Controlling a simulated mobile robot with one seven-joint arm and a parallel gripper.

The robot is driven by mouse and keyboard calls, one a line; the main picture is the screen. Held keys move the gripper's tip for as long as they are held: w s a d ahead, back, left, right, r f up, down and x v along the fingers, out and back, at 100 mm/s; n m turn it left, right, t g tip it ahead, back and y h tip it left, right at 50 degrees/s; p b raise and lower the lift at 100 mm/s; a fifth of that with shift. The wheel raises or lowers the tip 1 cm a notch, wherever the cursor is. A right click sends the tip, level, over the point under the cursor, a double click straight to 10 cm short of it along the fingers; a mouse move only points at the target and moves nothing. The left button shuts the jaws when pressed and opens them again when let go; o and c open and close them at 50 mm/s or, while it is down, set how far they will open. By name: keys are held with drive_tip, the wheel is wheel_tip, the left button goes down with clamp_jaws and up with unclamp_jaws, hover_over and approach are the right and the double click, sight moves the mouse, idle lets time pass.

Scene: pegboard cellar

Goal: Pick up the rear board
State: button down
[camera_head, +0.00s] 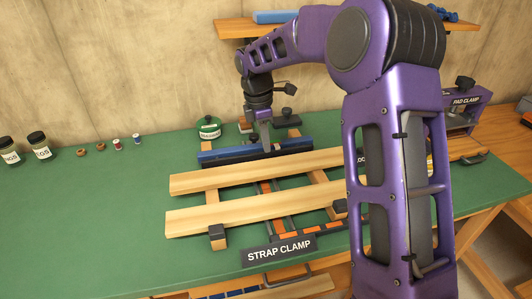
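Two pale wooden boards lie side by side across the strap clamp on the green table (90,210). The rear board (225,176) is the farther one, and the front board (235,216) lies nearer with a gap between them. Their right parts pass behind my arm. The strap clamp (279,251) has a blue and black bar (225,153) just behind the rear board. My gripper (267,149) points down at this bar, behind the rear board. Its fingertips are small and dark there, so I cannot tell their opening or any contact.
A green-lidded container (208,127) stands behind the bar. Jars (39,145) and small spools (117,144) stand at the back left. A pad clamp (463,108) is at the right. A wall shelf (235,29) hangs above. The left tabletop is clear.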

drive_tip(key=shift+r, duration=0.5)
drive_tip(key=shift+c, duration=1.6)
unclamp_jaws()
wheel_tip(320, 180, up, 16)
drive_tip(key=a+p, duration=0.2)
drive_tip(key=p, duration=0.1)
drive_tip(key=shift+s+r, duration=0.2)
drive_tip(key=shift+r, duration=0.05)
drive_tip(key=shift+o, duration=0.6)
drive_tip(key=shift+r, duration=0.25)
drive_tip(key=shift+o, duration=0.6)
wheel_tip(320, 180, down, 9)
drive_tip(key=w+d+y+p, duration=0.1)
drive_tip(key=w+d+p, duration=0.1)
drive_tip(key=shift+w+p, duration=0.2)
drive_tip(key=shift+p, duration=0.2)
drive_tip(key=b, duration=0.1)
hover_over(266, 167)
wheel_tip(266, 167, down, 12)
drive_tip(key=shift+w+a+f, duration=0.1)
drive_tip(key=shift+w+f, duration=0.05)
drive_tip(key=shift+f, duration=2.95)
